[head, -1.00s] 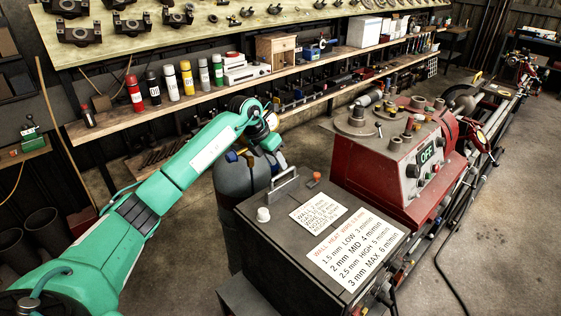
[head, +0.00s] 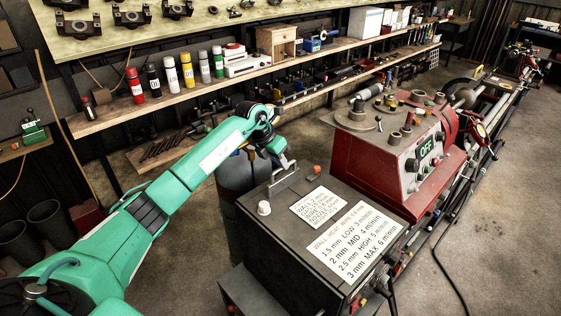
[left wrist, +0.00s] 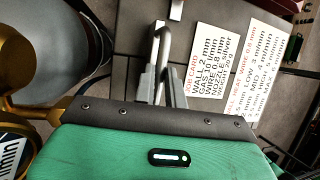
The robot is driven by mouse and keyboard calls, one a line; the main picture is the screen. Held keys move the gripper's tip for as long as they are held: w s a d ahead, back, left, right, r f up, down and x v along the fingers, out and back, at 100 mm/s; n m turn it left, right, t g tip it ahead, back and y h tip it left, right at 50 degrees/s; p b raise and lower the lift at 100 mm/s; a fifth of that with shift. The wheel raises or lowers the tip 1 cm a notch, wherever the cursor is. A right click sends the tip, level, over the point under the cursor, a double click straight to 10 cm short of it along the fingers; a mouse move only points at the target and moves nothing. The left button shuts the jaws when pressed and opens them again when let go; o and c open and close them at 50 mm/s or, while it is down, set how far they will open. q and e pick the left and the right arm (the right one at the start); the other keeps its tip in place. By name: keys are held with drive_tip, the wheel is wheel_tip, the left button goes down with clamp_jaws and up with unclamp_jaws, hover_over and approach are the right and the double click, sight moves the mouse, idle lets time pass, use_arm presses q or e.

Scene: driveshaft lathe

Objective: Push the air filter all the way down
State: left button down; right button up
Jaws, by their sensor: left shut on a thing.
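A metal handle (head: 284,181) stands on top of the dark grey box (head: 262,229). I cannot make out a separate air filter, nor tell whether this handle belongs to it. The handle also shows in the left wrist view (left wrist: 162,42). My left gripper (head: 288,161) reaches in from the left, at the far end of the handle. In the left wrist view its two grey fingers (left wrist: 163,78) are closed on the handle. What lies below the handle, inside the box, is hidden. My right gripper is not in view.
The box top carries printed cards (head: 353,243), a white knob (head: 264,208) and a small orange knob (head: 316,169). A red machine (head: 385,165) with an OFF display stands right behind it. A gas cylinder (head: 238,174) stands close by the arm. Shelves line the back.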

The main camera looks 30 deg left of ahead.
sight(283, 176)
use_arm(q)
drive_tip(key=shift+f+b, duration=1.9)
drive_tip(key=shift+f, duration=0.5)
drive_tip(key=shift+s, duration=0.1)
drive_tip(key=c, duration=1.5)
unclamp_jaws()
drive_tip(key=shift+o, duration=0.2)
drive_tip(key=shift+r, duration=0.1)
